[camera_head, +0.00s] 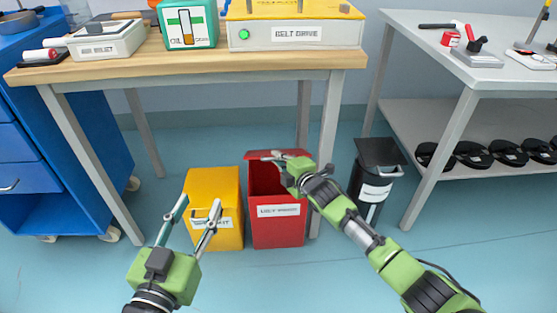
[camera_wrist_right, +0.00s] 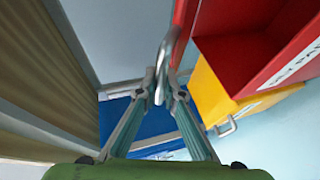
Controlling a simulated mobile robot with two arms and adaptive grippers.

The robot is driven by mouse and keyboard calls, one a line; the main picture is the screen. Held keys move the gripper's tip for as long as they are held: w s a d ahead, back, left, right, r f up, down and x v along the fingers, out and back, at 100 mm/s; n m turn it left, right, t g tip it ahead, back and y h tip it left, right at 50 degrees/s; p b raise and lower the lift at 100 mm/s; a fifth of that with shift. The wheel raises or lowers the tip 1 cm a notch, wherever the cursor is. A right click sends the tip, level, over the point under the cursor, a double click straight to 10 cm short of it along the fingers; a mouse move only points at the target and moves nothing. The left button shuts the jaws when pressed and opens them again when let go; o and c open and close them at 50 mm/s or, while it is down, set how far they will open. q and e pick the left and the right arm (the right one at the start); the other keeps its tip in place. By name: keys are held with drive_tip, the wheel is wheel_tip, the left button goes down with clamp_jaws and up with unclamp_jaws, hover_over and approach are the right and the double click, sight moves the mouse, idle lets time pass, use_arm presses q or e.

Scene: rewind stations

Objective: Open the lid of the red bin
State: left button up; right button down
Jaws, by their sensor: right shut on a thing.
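The red bin (camera_head: 278,228) stands on the floor under the front edge of the wooden workbench, with a white label on its front. Its lid (camera_head: 250,155) is raised at the back, and the dark red inside shows. In the right wrist view the bin's open inside (camera_wrist_right: 235,50) is at the upper right. My right gripper (camera_head: 266,157) is at the raised lid, shut on its silver handle (camera_wrist_right: 161,68); the lid's red edge (camera_wrist_right: 184,22) is beside it. My left gripper (camera_head: 200,208) is open and empty, in front of the yellow bin.
The yellow bin (camera_head: 212,182) stands left of the red bin, its top closed. A black bin (camera_head: 378,155) stands to the right, behind my right arm. A blue cabinet (camera_head: 50,150) is at the left. Floor in front is clear.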

drive_tip(key=shift+r, duration=0.15)
drive_tip(key=c, duration=2.1)
unclamp_jaws()
drive_tip(key=shift+c, duration=0.2)
drive_tip(key=shift+s+d, duration=0.15)
drive_tip(key=shift+s, duration=0.1)
drive_tip(key=v, duration=1.1)
drive_tip(key=shift+s, duration=0.2)
drive_tip(key=shift+d, duration=0.15)
